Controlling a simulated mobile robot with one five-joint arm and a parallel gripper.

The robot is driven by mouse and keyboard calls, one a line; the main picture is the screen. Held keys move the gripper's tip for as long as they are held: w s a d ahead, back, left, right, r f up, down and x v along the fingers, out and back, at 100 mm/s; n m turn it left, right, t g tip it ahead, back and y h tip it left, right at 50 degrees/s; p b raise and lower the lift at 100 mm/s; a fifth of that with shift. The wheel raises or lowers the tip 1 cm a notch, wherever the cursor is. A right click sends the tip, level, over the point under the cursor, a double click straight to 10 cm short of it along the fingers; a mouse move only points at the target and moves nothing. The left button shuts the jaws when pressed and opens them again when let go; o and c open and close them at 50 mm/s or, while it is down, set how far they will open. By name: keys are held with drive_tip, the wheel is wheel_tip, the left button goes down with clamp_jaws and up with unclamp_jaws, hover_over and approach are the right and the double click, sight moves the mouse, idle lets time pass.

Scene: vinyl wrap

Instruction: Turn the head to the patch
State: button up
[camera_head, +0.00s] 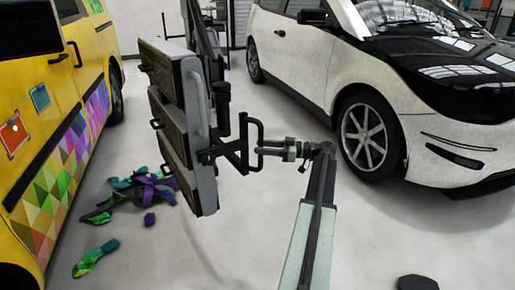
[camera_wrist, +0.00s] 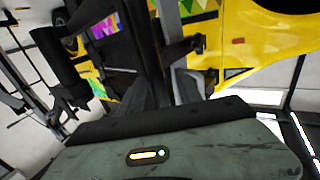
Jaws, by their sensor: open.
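The lamp head (camera_head: 180,125) is a stack of three dark panels with grey backs, held on a dark stand. Its panels face left, towards the yellow van, and show at a steep angle. A black looped handle (camera_head: 260,128) sticks out from its back on the right. My gripper (camera_head: 262,149) comes in from the right and is open at this handle; I cannot tell whether the jaws are around the bar. Two small square patches are on the van's side: a red-orange one (camera_head: 14,134) and a teal one (camera_head: 40,97). The wrist view shows dark bars close up, with the van behind.
The yellow van (camera_head: 62,95) stands at the left, and also shows in the wrist view (camera_wrist: 265,38). A white and black car (camera_head: 325,60) stands at the right. Coloured vinyl scraps (camera_head: 145,188) lie on the floor near the van. A dark block (camera_head: 417,283) lies at the front right.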

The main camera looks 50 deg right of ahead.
drive_tip(key=v, duration=0.6)
idle(0.7)
